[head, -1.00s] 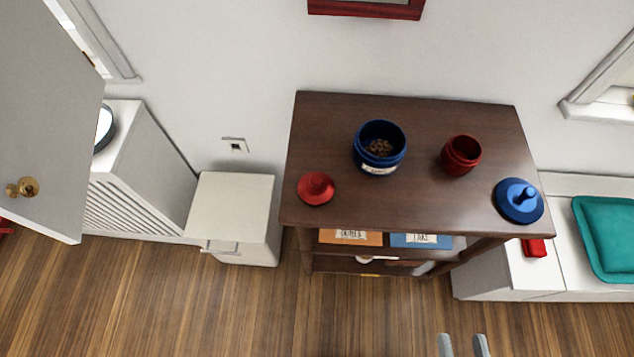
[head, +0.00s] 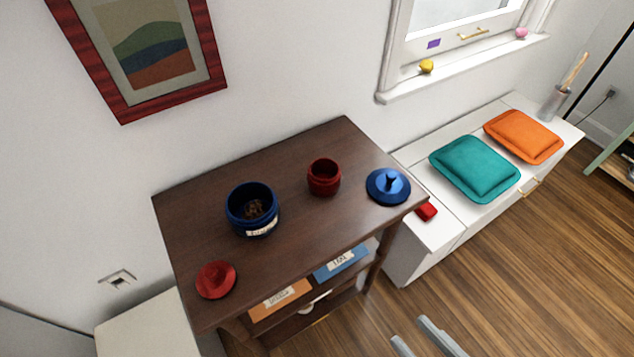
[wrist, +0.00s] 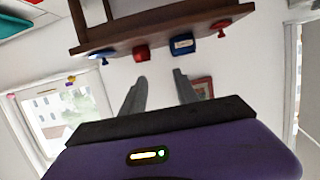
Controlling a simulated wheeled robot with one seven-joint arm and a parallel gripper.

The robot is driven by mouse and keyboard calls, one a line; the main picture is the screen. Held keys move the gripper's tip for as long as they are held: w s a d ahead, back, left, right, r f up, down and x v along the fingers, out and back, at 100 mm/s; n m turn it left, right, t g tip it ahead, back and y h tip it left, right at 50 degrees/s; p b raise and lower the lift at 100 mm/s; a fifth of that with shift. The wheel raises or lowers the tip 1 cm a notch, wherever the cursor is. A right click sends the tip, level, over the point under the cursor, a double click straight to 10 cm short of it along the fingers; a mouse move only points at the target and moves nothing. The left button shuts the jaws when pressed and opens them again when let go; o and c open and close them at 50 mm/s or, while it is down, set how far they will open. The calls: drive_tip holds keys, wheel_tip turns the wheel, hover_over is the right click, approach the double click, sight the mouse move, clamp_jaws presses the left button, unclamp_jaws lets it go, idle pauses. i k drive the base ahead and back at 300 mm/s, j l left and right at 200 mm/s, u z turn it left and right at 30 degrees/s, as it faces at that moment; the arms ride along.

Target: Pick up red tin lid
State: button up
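The red tin lid (head: 216,280) lies on the near left corner of the dark wooden shelf top (head: 300,245) in the head view. In the upside-down wrist view the red lid (wrist: 221,25) shows at the right end of the shelf top. The open red tin (head: 323,177) stands farther back, right of the blue tin. My gripper (head: 420,345) shows at the bottom edge of the head view, apart from the shelf. In the wrist view its two fingers (wrist: 160,85) are spread with nothing between them.
An open blue tin (head: 252,209) with brown contents stands between the red lid and red tin. A blue lid (head: 388,187) lies at the right end. A white bench with teal (head: 474,169) and orange (head: 522,136) cushions runs right. Wooden floor (head: 510,270) is clear in front.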

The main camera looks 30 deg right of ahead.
sight(216, 279)
drive_tip(key=i+l, duration=0.1)
drive_tip(key=l, duration=0.3)
drive_tip(key=i+l+u, duration=0.15)
drive_tip(key=l, duration=0.7)
drive_tip(key=u, duration=2.1)
drive_tip(key=l, duration=0.1)
